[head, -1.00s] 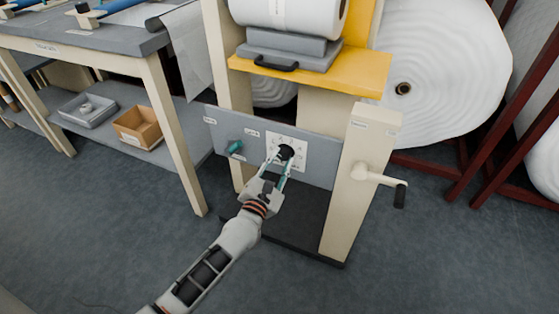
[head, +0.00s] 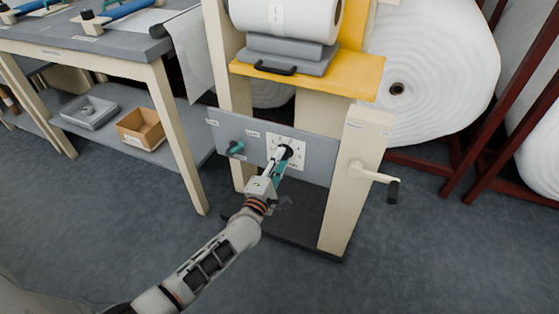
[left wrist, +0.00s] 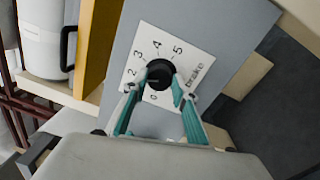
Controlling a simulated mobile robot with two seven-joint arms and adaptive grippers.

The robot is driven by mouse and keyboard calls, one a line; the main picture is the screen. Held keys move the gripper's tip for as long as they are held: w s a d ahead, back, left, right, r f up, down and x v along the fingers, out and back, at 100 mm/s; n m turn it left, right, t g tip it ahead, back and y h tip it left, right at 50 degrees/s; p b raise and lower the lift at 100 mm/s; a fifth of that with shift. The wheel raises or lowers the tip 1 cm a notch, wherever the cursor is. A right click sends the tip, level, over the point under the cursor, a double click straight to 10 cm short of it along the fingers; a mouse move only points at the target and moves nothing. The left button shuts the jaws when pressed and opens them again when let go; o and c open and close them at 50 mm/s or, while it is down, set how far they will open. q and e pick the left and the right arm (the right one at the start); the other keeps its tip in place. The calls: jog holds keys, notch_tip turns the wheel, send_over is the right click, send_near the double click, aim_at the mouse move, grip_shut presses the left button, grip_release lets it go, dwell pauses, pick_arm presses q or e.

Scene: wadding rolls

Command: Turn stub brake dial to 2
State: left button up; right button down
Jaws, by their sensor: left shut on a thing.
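The stub brake dial is a black round knob (head: 286,151) on a white number plate (head: 299,155) set in the grey panel. In the left wrist view the knob (left wrist: 158,75) shows close up, with the numbers 0, 2, 3, 4, 5 and the word "brake" readable around it. A small light mark seems to show low on its left side; I cannot tell exactly which number it points to. My left gripper (head: 280,158) is shut on the knob, its teal-padded fingers (left wrist: 160,83) on either side. My right gripper is not in view.
A teal lever (head: 237,147) sits left of the dial on the grey panel (head: 315,165). A crank handle (head: 378,178) sticks out from the right post. A yellow shelf (head: 355,84) overhangs the panel. A workbench (head: 75,42) stands at left.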

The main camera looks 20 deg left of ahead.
pick_arm(q)
jog(key=shift+m, duration=0.3)
dwell(0.4)
jog(key=o, duration=1.1)
jog(key=s, duration=1.2)
jog(key=shift+a+f, duration=0.15)
jog(key=shift+f, duration=0.1)
